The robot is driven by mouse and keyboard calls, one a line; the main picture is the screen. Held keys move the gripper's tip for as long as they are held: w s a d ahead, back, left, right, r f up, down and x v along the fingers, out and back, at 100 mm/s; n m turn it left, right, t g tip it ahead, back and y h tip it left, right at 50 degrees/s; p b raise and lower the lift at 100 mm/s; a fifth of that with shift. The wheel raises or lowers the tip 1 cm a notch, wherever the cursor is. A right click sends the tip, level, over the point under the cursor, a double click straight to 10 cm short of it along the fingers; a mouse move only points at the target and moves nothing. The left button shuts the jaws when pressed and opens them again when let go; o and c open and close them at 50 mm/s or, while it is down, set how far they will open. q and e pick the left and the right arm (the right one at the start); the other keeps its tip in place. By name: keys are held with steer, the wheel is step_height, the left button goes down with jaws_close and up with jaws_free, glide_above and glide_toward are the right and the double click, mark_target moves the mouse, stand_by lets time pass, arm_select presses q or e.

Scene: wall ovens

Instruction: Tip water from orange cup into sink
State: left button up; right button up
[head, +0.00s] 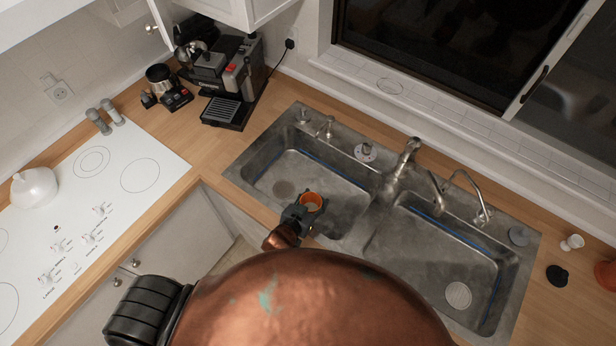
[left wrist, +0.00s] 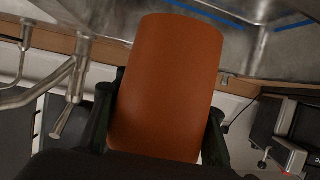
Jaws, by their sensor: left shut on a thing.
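An orange cup (head: 312,200) is held over the near edge of the left basin of the steel sink (head: 232,172). My left gripper (head: 303,212) is shut on the cup, which fills the middle of the left wrist view (left wrist: 165,85) between two dark fingers. In the head view the cup's round opening faces up toward the camera, so it looks about upright. I cannot tell how much water is in it. My right gripper is not in view.
The faucet (head: 405,160) stands behind the divider between the basins. A coffee machine (head: 232,85) is at the back left, with a white cooktop (head: 110,180) further left. A black disc (head: 557,275) and a red-orange object (head: 606,275) are on the right counter. Both basins look clear.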

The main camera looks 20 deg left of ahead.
arm_select(q)
steer(key=w+d+r+m+h+p, duration=0.2)
steer(key=w+d+p, duration=0.4)
steer(key=p, duration=0.2)
step_height(320, 180, down, 6)
steer(key=w+d+b, duration=0.2)
steer(key=shift+r+g, duration=0.15)
steer(key=shift+g, duration=0.15)
steer(key=shift+a+r+h, duration=0.1)
steer(key=shift+h, duration=0.2)
